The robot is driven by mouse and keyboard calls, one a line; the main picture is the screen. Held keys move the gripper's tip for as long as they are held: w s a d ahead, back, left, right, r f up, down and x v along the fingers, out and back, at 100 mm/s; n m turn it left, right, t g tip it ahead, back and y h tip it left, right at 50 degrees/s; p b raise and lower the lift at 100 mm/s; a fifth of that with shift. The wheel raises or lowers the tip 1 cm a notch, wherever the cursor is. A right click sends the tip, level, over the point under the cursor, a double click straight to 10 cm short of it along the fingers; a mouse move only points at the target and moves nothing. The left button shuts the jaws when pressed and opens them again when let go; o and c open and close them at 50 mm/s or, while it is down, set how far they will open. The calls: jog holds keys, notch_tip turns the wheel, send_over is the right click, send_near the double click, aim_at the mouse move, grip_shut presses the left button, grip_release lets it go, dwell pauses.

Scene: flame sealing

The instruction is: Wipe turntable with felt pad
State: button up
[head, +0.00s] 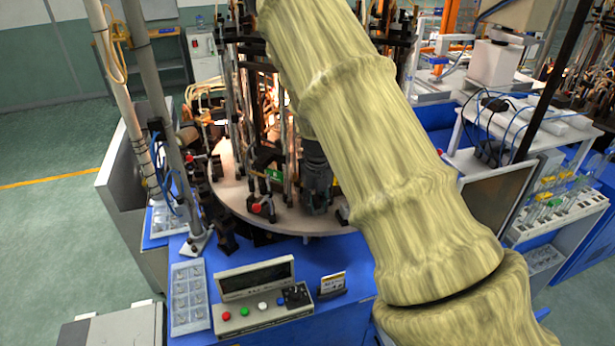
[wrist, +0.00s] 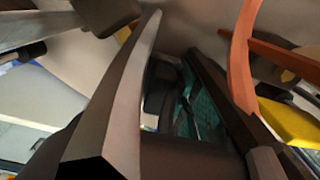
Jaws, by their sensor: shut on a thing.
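The turntable (head: 285,222) is a round, pale beige disc on the blue machine, with rods and fixtures standing on it. My gripper (head: 318,208) is dark and points down at the front right part of the turntable, close over its surface. Whether it touches is hard to tell. In the wrist view my gripper's fingers (wrist: 172,45) reach up the picture towards a beige-grey surface. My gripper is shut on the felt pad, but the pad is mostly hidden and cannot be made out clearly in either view.
A red-topped fixture (head: 258,208) stands left of my gripper on the turntable. Glowing burners and rods rise behind. A control box (head: 262,300), a small sign (head: 332,286) and a clear parts tray (head: 190,298) are at the front. In the wrist view an orange-red part (wrist: 242,70) is close at right.

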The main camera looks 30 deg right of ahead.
jog(key=r+p, duration=0.1)
jog(key=r, duration=0.1)
jog(key=r+p, duration=0.1)
jog(key=r, duration=0.1)
jog(key=shift+a+r+p, duration=0.2)
jog(key=shift+r+p, duration=0.1)
jog(key=shift+r, duration=0.1)
jog(key=shift+w+r+p, duration=0.2)
jog(key=shift+r+p, duration=0.75)
jog(key=shift+p, duration=0.05)
jog(key=shift+s+r+p, duration=0.1)
jog(key=shift+r+p, duration=0.45)
jog(key=shift+r, duration=0.2)
